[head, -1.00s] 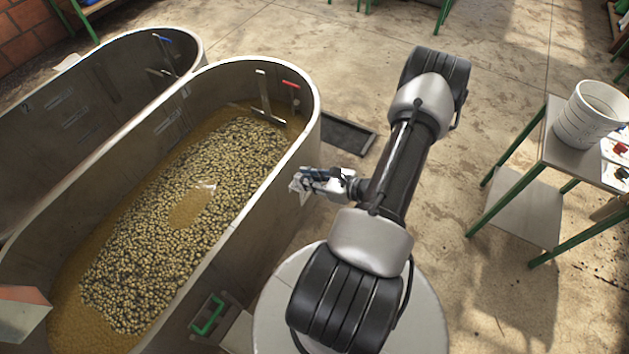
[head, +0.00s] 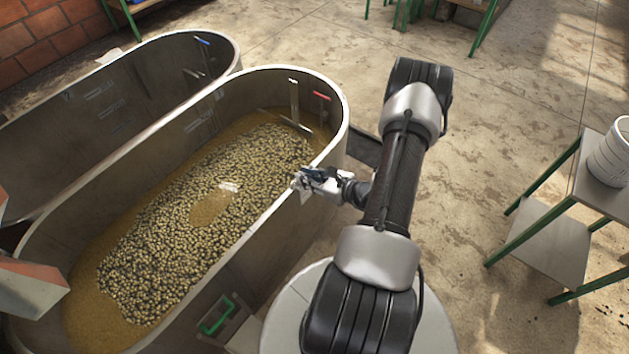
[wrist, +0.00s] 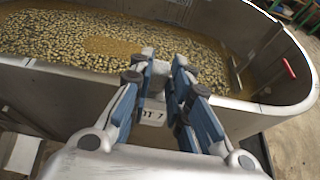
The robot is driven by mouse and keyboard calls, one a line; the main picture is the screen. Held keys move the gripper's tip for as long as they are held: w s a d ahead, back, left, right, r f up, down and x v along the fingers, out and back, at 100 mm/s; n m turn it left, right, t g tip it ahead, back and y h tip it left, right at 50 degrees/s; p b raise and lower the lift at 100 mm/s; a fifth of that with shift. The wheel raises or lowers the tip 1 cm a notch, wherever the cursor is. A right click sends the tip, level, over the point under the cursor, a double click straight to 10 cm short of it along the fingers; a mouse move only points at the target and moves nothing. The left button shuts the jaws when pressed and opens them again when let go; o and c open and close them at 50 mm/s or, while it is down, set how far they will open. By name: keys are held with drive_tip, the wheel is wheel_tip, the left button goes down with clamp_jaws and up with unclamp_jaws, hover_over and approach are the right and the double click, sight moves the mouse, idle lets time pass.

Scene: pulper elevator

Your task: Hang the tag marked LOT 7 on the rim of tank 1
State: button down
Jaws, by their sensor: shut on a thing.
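My gripper (head: 303,180) is at the right long rim of the near tank (head: 338,148). It is shut on a small white tag (wrist: 154,117), whose visible lettering reads like the end of "LOT 7". The fingers (wrist: 165,85) partly hide the tag in the wrist view. The tag hangs below the fingers, on the outer side of the rim in the picture. I cannot tell whether it touches the rim. The near tank holds yellowish beans in brown liquid. I cannot read a number on this tank.
A second tank (head: 225,58) stands behind on the left. A red-handled fitting (head: 321,97) is at the near tank's far end. A table (head: 607,190) with a white bucket (head: 610,155) stands right; the floor between is open.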

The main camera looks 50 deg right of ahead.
drive_tip(key=shift+w+a, duration=0.15)
drive_tip(key=shift+w, duration=1.3)
drive_tip(key=shift+w+f, duration=0.15)
drive_tip(key=shift+w, duration=0.05)
drive_tip(key=shift+f+b, duration=1.7)
drive_tip(key=shift+f, duration=0.05)
drive_tip(key=c, duration=1.4)
unclamp_jaws()
drive_tip(key=shift+s, duration=0.1)
